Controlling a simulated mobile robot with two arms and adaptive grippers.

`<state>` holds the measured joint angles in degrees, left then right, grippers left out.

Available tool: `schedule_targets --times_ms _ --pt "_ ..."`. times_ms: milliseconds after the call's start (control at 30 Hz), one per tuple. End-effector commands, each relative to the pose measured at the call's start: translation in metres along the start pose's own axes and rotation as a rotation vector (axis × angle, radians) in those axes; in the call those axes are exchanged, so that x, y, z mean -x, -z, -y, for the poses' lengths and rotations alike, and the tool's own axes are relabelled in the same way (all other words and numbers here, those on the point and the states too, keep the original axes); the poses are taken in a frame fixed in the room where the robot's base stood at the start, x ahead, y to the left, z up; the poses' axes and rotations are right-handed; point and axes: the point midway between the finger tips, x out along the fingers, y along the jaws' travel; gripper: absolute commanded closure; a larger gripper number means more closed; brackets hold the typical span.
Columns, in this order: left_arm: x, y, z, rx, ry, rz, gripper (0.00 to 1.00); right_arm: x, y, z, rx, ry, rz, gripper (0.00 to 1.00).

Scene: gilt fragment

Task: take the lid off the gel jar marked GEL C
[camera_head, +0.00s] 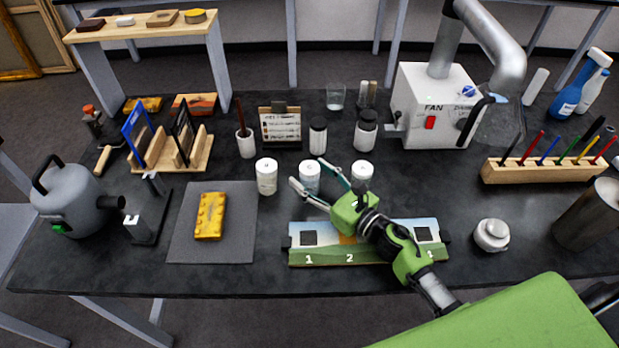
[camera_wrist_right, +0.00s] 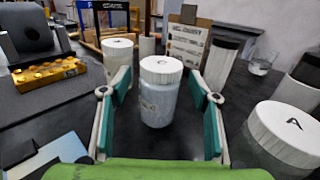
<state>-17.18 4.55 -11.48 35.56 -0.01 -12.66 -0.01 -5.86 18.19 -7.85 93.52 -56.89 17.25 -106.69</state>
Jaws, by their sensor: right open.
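Three white lidded jars stand in a row: a left one (camera_head: 266,177), a middle one (camera_head: 310,178) and a right one (camera_head: 362,175). My right gripper (camera_head: 308,172) is open, with its fingers to either side of the middle jar. In the right wrist view the middle jar (camera_wrist_right: 158,95) stands upright between the teal finger pads, with a gap on both sides, and its white ribbed lid (camera_wrist_right: 161,69) is on. The label is too small to read, so I cannot tell which jar is GEL C. My left gripper is not in view.
A painted panel (camera_head: 366,255) numbered along its front lies under my right arm. Dark-lidded jars (camera_head: 318,136) and a card stand (camera_head: 281,128) are behind the row.

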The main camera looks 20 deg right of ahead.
Motion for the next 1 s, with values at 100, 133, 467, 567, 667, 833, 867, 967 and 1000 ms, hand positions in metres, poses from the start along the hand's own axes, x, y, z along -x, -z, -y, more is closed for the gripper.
schedule_targets --times_ms 100,133,467,567,667,833,867,967,1000 --pt "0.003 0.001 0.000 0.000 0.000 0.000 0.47 -0.008 0.000 -0.001 0.000 -0.001 -0.001 0.44" --pt "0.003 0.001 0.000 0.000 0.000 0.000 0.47 -0.009 0.000 -0.001 0.000 -0.001 -0.001 0.44" --pt "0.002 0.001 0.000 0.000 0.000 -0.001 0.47 -0.008 0.000 -0.001 0.000 -0.001 -0.001 0.78" --pt "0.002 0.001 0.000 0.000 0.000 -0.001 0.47 -0.008 0.000 0.000 0.000 -0.001 -0.001 0.91" --pt "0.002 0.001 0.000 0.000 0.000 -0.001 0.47 -0.009 -0.001 0.000 0.000 -0.001 0.001 0.91" --pt "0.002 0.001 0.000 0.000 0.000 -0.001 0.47 -0.008 -0.001 0.000 0.001 -0.001 0.001 0.91" --pt "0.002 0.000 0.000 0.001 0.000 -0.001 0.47 -0.008 -0.002 0.000 0.002 -0.002 0.001 0.91" --pt "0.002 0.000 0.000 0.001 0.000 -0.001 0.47 -0.009 -0.007 0.000 0.003 -0.002 0.001 0.91" --pt "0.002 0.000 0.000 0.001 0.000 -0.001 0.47 -0.009 -0.009 0.000 0.004 -0.002 0.002 0.91"
